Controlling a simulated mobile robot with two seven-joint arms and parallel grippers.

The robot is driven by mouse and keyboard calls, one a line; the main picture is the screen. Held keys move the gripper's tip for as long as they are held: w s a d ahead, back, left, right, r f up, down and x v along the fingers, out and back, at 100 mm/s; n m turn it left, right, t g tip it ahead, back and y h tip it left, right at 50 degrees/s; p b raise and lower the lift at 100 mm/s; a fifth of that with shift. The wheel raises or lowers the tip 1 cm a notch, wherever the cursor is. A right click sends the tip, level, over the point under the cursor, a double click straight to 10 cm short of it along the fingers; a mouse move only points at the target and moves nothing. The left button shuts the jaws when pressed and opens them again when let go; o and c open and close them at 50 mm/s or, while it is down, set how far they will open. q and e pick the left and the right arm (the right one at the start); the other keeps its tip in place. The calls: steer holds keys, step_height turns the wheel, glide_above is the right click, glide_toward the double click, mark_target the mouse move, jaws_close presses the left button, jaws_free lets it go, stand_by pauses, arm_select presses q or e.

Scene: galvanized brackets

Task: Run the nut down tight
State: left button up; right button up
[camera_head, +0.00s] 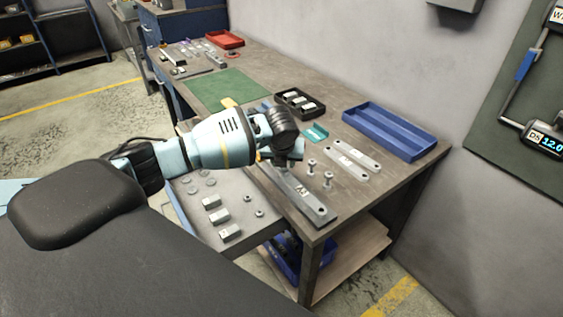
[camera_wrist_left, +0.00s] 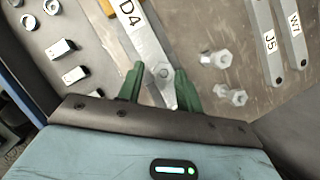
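A grey metal bar (camera_head: 305,199) lies on the workbench. Its D4 label (camera_wrist_left: 130,13) shows in the left wrist view, with a hex nut or bolt head (camera_wrist_left: 165,73) on the bar below the label. My left gripper (camera_head: 288,160) is over the bar in the head view. In the left wrist view its green fingers (camera_wrist_left: 160,88) stand apart on either side of the bar, with the hex piece between them. I cannot tell whether they touch it. The gripper hides the hex piece in the head view. My right gripper is in neither view.
Two bolts (camera_head: 319,172) stand right of the bar, near two labelled bars (camera_head: 353,159). A blue tray (camera_head: 396,130) and black tray (camera_head: 282,95) lie behind. Metal blocks (camera_head: 220,216) and loose nuts (camera_head: 254,205) lie left. A green mat (camera_head: 222,89) is farther back.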

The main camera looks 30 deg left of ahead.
arm_select(q)
steer(key=n+g+y, duration=0.1)
steer(key=n, duration=0.2)
steer(key=n+y, duration=0.1)
steer(key=n, duration=0.2)
steer(key=shift+f+n+g, duration=0.1)
steer(key=shift+n+g, duration=0.3)
steer(key=n+g, duration=0.1)
steer(key=n, duration=0.2)
steer(key=n+g, duration=0.2)
steer(key=n, duration=0.1)
steer(key=shift+n+y, duration=0.3)
steer(key=shift+n, duration=0.1)
steer(key=shift+c, duration=0.4)
steer(key=shift+f, duration=0.1)
jaws_close()
steer(key=shift+s, duration=0.1)
